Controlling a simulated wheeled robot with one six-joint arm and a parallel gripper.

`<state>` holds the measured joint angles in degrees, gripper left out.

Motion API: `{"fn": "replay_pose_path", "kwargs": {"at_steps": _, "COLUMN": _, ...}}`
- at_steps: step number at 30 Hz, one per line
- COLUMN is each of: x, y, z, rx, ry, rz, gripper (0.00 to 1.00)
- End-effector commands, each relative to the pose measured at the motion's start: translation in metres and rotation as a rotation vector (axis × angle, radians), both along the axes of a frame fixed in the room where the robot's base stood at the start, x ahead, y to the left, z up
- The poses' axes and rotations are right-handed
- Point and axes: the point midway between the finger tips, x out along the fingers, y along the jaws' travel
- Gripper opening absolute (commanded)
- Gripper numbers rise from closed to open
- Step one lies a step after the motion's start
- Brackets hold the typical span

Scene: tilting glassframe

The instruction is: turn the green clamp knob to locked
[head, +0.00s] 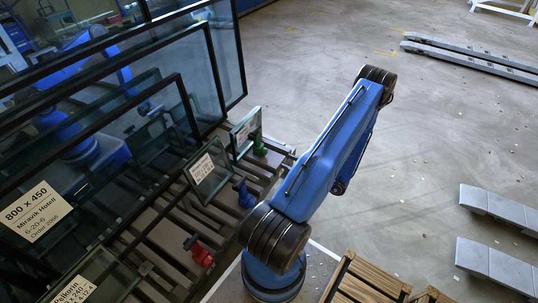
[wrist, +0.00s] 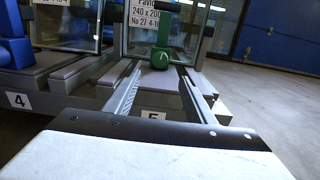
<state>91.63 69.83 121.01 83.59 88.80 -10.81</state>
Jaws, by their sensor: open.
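The green clamp (head: 259,146) stands on the rack's edge in the head view, in front of a small glass pane (head: 244,130). In the wrist view its round green knob (wrist: 160,59) faces me near the top middle, with a green post rising above it. A small pale mark shows on the knob, but its setting is too small to read. The labelled pane (wrist: 150,38) stands upright behind it. Nothing is seen touching the green clamp.
A blue clamp (head: 243,193) and a red clamp (head: 199,250) sit nearer on the slatted rack. Large dark-framed glass panes (head: 216,70) fill the left. Lane plates 4 (wrist: 18,100) and 5 show. Pallets (head: 365,281) stand front right. Open floor (head: 450,130) lies right.

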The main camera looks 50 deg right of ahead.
Motion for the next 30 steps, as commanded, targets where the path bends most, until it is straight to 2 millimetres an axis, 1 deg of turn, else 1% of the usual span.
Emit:
{"fn": "replay_pose_path", "kwargs": {"at_steps": 1, "x": 0.009, "y": 0.002, "z": 0.0, "rx": 0.0, "ry": 0.0, "rz": 0.004, "gripper": 0.5}}
{"fn": "replay_pose_path", "kwargs": {"at_steps": 3, "x": 0.02, "y": 0.002, "z": 0.0, "rx": 0.0, "ry": 0.0, "rz": 0.003, "gripper": 0.5}}
{"fn": "replay_pose_path", "kwargs": {"at_steps": 18, "x": 0.093, "y": 0.009, "z": 0.0, "rx": 0.0, "ry": 0.0, "rz": 0.003, "gripper": 0.5}}
{"fn": "replay_pose_path", "kwargs": {"at_steps": 24, "x": 0.111, "y": 0.01, "z": 0.0, "rx": 0.001, "ry": 0.001, "rz": 0.001, "gripper": 0.5}}
{"fn": "replay_pose_path", "kwargs": {"at_steps": 30, "x": 0.118, "y": 0.01, "z": 0.0, "rx": 0.001, "ry": 0.001, "rz": 0.0, "gripper": 0.5}}
